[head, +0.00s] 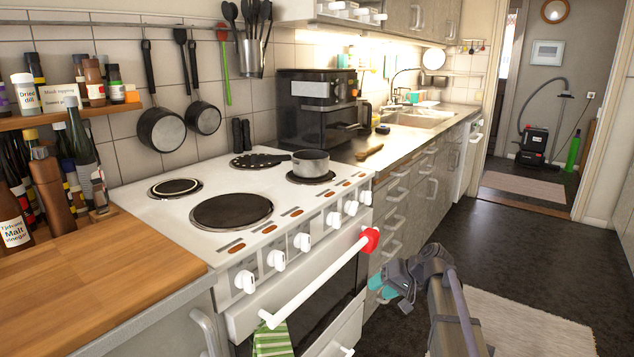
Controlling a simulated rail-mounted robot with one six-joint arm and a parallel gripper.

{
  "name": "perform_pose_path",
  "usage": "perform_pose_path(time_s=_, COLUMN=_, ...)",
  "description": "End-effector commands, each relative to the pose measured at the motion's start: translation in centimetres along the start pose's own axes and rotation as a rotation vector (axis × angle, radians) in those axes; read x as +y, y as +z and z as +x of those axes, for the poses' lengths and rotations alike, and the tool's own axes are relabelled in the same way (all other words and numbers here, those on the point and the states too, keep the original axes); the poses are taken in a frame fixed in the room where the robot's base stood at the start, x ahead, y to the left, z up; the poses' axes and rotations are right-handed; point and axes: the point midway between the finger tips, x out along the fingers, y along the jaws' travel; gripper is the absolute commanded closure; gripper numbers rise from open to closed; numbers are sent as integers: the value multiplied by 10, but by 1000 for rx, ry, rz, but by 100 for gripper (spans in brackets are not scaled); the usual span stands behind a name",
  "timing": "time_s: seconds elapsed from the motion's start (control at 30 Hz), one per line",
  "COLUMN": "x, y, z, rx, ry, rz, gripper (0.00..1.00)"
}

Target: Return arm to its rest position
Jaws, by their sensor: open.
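My gripper (381,288), with teal fingertips, is in the head view at lower right of centre. It is open, and I see nothing held in it. It hangs in front of the grey drawer fronts, just right of the white cooker (262,205) and below the red end (370,240) of the oven door handle. It appears apart from the handle. My arm rises from the bottom edge of the picture, bent at the wrist. The far side of the gripper is partly hidden by its own wrist.
A green striped towel (272,340) hangs low at the oven front. The wooden counter (110,265) is at left. Dark floor (500,245) and a pale rug (520,325) lie open to the right.

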Motion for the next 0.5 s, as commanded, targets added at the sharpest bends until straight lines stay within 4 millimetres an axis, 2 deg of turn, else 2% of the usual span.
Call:
perform_pose_path(time_s=0.03, x=-2, y=55, z=2, rx=-74, ry=114, rz=22, gripper=52)
perform_pose_path(time_s=0.1, x=3, y=109, z=0, rx=-161, ry=283, rz=51, gripper=52)
perform_pose_path(time_s=0.2, x=7, y=175, z=-11, rx=-245, ry=500, rz=65, gripper=52)
perform_pose_path(time_s=0.33, x=2, y=250, z=-29, rx=-313, ry=718, rz=5, gripper=52)
perform_pose_path(time_s=0.37, x=-5, y=265, z=-28, rx=-323, ry=732, rz=-25, gripper=52)
perform_pose_path(time_s=0.4, x=-21, y=265, z=-16, rx=-339, ry=718, rz=-69, gripper=52)
perform_pose_path(time_s=0.43, x=-36, y=250, z=-39, rx=-334, ry=720, rz=-57, gripper=52)
perform_pose_path(time_s=0.5, x=-53, y=240, z=-59, rx=-332, ry=719, rz=-52, gripper=52)
